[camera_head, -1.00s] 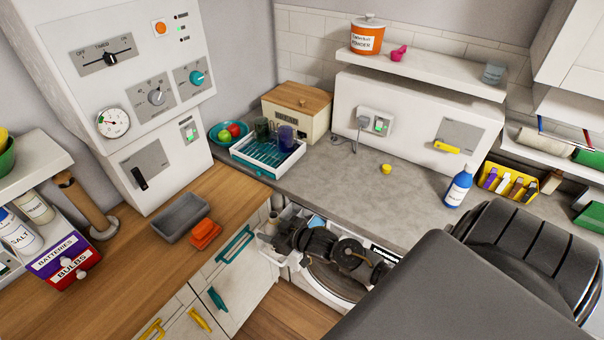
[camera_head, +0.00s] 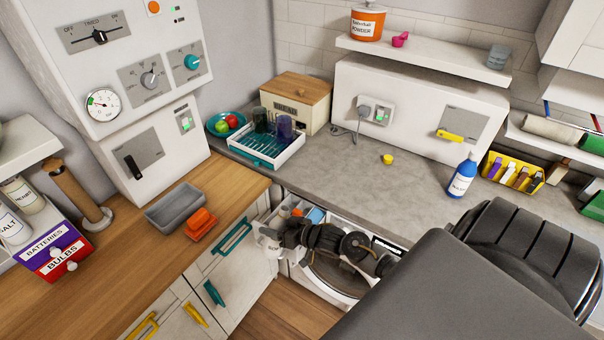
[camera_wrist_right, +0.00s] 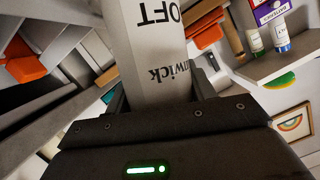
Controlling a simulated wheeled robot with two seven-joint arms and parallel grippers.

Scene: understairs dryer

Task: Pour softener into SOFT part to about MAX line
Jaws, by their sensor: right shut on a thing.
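My right gripper (camera_head: 283,236) is shut on a white softener bottle (camera_head: 268,243). In the right wrist view the bottle (camera_wrist_right: 153,45) fills the space between the fingers, with "OFT" and part of another word readable, upside down. In the head view the bottle is beside the open detergent drawer (camera_head: 299,208) of the washing machine (camera_head: 345,283). A blue section shows in the drawer. The gripper and bottle hide part of the drawer, so the SOFT part, its MAX line and the softener level cannot be made out. The bottle's mouth is not clearly visible. My left gripper is out of view.
A yellow cap (camera_head: 388,159) and a blue bottle (camera_head: 462,175) stand on the grey counter (camera_head: 345,180) above the machine. A dish rack (camera_head: 265,150) sits at the back. Cabinet doors with teal handles (camera_head: 233,238) are left of the bottle. My dark arm covers the lower right.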

